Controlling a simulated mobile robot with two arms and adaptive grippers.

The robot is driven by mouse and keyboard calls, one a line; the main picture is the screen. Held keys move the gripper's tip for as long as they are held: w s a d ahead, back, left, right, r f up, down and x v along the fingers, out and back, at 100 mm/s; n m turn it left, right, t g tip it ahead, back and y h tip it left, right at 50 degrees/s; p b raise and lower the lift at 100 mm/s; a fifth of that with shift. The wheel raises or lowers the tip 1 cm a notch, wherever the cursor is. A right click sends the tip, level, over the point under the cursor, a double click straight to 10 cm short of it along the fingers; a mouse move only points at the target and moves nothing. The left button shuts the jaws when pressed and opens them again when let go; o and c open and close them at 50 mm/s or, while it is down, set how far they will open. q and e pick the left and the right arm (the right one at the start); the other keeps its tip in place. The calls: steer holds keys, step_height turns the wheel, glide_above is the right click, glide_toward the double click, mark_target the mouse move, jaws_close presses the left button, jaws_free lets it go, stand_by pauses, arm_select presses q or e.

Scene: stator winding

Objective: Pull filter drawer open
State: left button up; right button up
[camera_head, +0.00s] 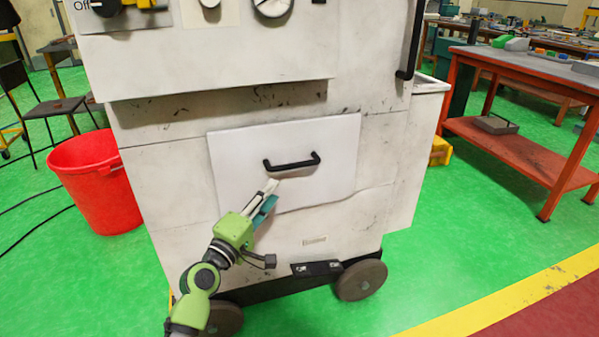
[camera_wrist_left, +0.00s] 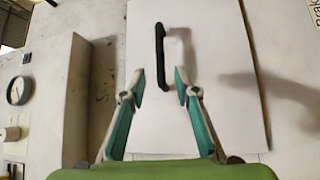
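The filter drawer (camera_head: 230,168) is a white panel on the front of a worn white machine. It looks flush with the machine front. Its black bar handle (camera_head: 291,163) sits across the panel's middle. My left gripper (camera_head: 272,187) is just below the handle's left part in the head view. In the left wrist view, my left gripper (camera_wrist_left: 159,80) is open, its two teal-backed fingers apart. The handle (camera_wrist_left: 160,55) stands upright there, ahead of and between the fingertips. I cannot tell whether the fingers touch it. My right gripper is in neither view.
The machine (camera_head: 165,190) stands on wheels on a green floor. A red bin (camera_head: 97,180) is at its left. A red-framed workbench (camera_head: 520,110) stands at the right. An upper ledge (camera_head: 220,90) overhangs above the drawer. The floor at the front right is clear.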

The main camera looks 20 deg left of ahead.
mark_target(293, 168)
arm_select(q)
steer(key=b+x, duration=0.1)
steer(key=x, duration=1.1)
steer(key=shift+f, duration=0.1)
steer(key=shift+w+d+b, duration=0.15)
steer(key=shift+w+b, duration=0.2)
steer(key=shift+w, duration=0.3)
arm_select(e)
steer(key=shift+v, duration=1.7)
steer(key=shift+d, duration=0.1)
arm_select(q)
jaws_close()
